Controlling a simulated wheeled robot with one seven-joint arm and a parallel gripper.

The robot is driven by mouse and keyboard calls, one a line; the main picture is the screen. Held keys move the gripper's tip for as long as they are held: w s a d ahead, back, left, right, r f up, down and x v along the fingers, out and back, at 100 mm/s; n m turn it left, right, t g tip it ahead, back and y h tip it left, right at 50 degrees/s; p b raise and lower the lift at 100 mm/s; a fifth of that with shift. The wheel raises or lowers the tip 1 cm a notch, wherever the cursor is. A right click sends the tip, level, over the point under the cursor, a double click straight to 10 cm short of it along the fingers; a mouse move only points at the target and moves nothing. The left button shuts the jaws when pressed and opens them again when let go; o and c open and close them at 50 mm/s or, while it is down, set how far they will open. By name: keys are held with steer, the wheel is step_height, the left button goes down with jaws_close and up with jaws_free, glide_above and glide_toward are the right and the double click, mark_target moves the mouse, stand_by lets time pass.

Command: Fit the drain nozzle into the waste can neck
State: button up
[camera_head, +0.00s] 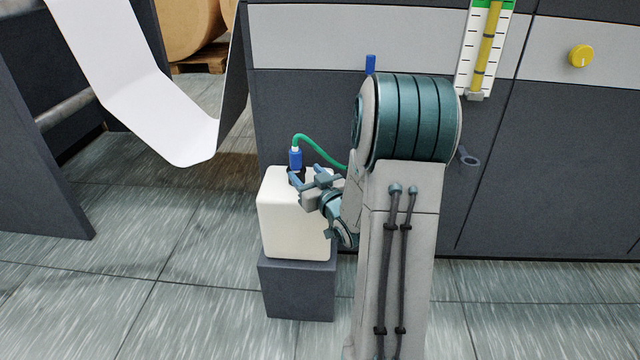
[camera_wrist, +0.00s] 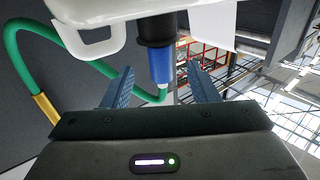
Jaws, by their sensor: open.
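The white waste can (camera_head: 290,220) stands upright on a dark grey block. Its black neck (camera_wrist: 157,30) shows in the wrist view, where the picture is upside down. The blue drain nozzle (camera_head: 295,158) stands upright at the neck, its lower end inside the black collar; it also shows in the wrist view (camera_wrist: 160,66). How deep it sits I cannot tell. A green hose (camera_head: 320,150) runs from its top to the right, behind my arm. My gripper (camera_head: 304,176) is open beside the neck. In the wrist view the nozzle appears between its spread fingers (camera_wrist: 160,85), apart from both.
The dark grey block (camera_head: 298,290) under the can stands on the tiled floor. A dark machine cabinet (camera_head: 290,110) rises behind, with a yellow gauge (camera_head: 488,45) and a yellow knob (camera_head: 581,56). A white paper web (camera_head: 150,90) hangs at left. The floor in front is clear.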

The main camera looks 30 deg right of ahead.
steer(key=s+p, duration=0.1)
steer(key=s, duration=0.6)
steer(key=shift+s, duration=0.15)
steer(key=s+a+r+g+h+p, duration=0.1)
steer(key=a+r+g+p, duration=0.25)
steer(key=r+p, duration=0.65)
steer(key=s+a+r+g+h+p, duration=0.15)
steer(key=r+g+p, duration=0.25)
steer(key=r+p, duration=0.6)
steer(key=s+a+r+g+p, duration=0.2)
steer(key=s+a+r+p, duration=0.2)
steer(key=s+r+p, duration=0.1)
steer(key=s+a+r+g+y+p, duration=0.1)
steer(key=s+a+r+g+p, duration=0.2)
steer(key=s+r+p, duration=0.3)
steer(key=s+a+r+g+y+p, duration=0.1)
steer(key=s+a+r+g+p, duration=0.1)
steer(key=s+a+r+p, duration=0.4)
step_height(320, 180, up, 5)
steer(key=shift+s+r+g+p, duration=0.15)
steer(key=shift+s+g+p, duration=0.15)
steer(key=shift+p, duration=0.7)
steer(key=shift+w+y, duration=0.1)
steer(key=shift+y, duration=0.15)
